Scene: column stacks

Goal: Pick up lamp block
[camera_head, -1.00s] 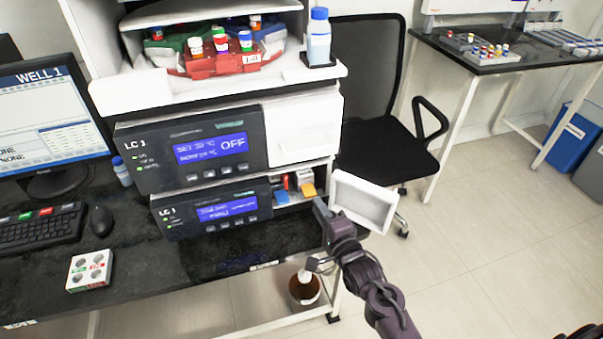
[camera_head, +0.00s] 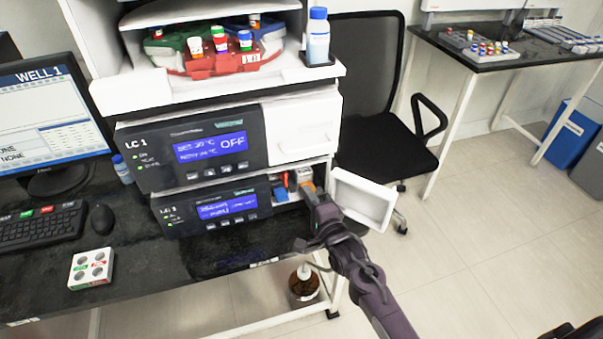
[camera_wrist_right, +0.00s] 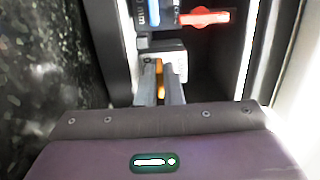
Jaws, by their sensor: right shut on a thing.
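The lamp block appears to be the white block with an orange part (camera_wrist_right: 168,53), inside the open compartment at the right end of the lower LC 1 unit. Its orange part also shows in the head view (camera_head: 307,186). My right gripper (camera_wrist_right: 160,92) reaches into this compartment from the front, its fingers closed on the block around the orange part. In the head view my right gripper (camera_head: 311,194) hides part of the block. My left gripper is not in view.
A blue piece (camera_wrist_right: 165,14) and a red piece (camera_wrist_right: 205,17) sit deeper in the compartment. The open white door (camera_head: 362,199) stands just right of my gripper. The lower LC 1 unit (camera_head: 178,216) is on the left. A brown bottle (camera_head: 304,285) stands below.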

